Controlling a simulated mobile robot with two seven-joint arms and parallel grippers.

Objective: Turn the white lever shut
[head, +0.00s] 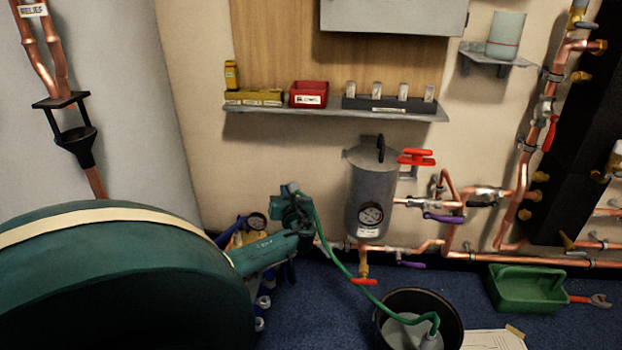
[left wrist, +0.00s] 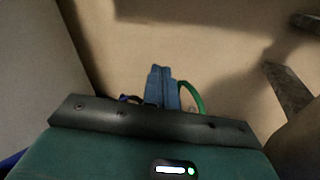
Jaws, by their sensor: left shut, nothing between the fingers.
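Several valves sit on the copper pipework, with purple and red handles. A pale grey-white valve piece (head: 487,193) lies on the pipe right of the grey tank; I cannot tell if it is the white lever. Another pale piece (head: 615,160) shows at the right edge, cut off by the frame. My left gripper (head: 291,190) is left of the grey tank, well apart from both pale pieces. In the left wrist view its blue-grey fingers (left wrist: 161,87) are together and empty. No white lever is clear in that view. My right gripper is not in view.
A green hose (head: 336,262) runs past my left gripper into a black bucket (head: 455,322). A shelf (head: 330,112) is above.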

